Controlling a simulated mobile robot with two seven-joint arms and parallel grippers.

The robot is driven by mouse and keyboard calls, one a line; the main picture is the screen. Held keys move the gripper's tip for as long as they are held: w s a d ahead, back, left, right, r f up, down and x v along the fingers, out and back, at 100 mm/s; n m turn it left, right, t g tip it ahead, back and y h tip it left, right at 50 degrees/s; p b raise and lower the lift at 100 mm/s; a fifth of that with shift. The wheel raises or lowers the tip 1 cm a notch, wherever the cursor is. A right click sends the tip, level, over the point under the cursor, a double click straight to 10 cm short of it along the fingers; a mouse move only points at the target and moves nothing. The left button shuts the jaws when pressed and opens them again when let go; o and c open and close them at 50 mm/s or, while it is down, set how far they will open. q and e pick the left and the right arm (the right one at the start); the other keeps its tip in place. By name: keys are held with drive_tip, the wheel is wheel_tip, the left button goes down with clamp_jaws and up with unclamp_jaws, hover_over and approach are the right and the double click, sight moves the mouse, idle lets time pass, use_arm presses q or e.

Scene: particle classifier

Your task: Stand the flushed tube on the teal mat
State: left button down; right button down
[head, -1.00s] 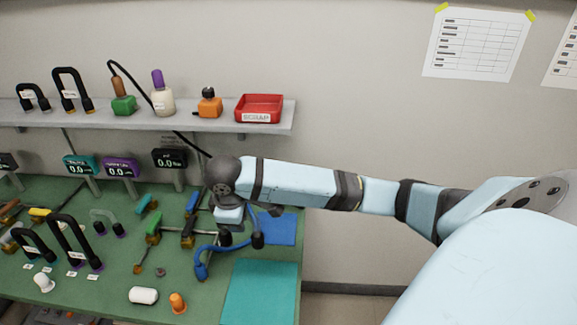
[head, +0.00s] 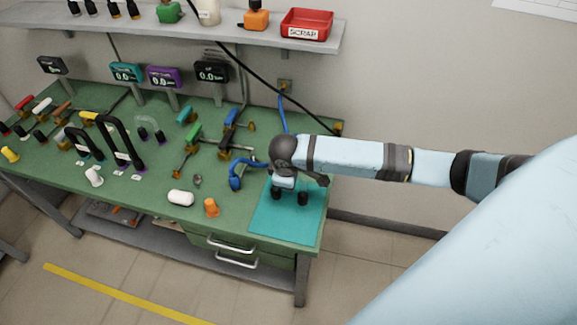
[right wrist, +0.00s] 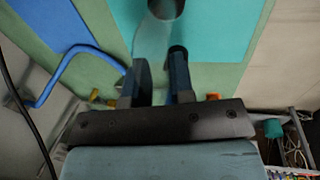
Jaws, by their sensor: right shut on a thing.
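My right gripper (head: 287,187) is over the teal mat (head: 264,226) at the right end of the green bench. In the right wrist view its two fingers (right wrist: 160,82) are shut on a pale, see-through tube (right wrist: 153,42) with a dark end. The teal mat (right wrist: 222,32) lies beyond the tube there. In the head view two dark pieces show under the gripper against the mat; the clear part of the tube is hard to make out. I cannot tell whether the tube touches the mat. My left gripper is out of view.
An orange piece (head: 211,208) and a white capsule (head: 180,198) lie left of the mat. A clear arch (head: 150,121) and black arches (head: 118,140) stand further left. The bench's right edge is close.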

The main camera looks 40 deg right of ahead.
drive_tip(key=shift+f, duration=2.2)
drive_tip(key=c, duration=1)
unclamp_jaws()
drive_tip(key=shift+f, duration=0.15)
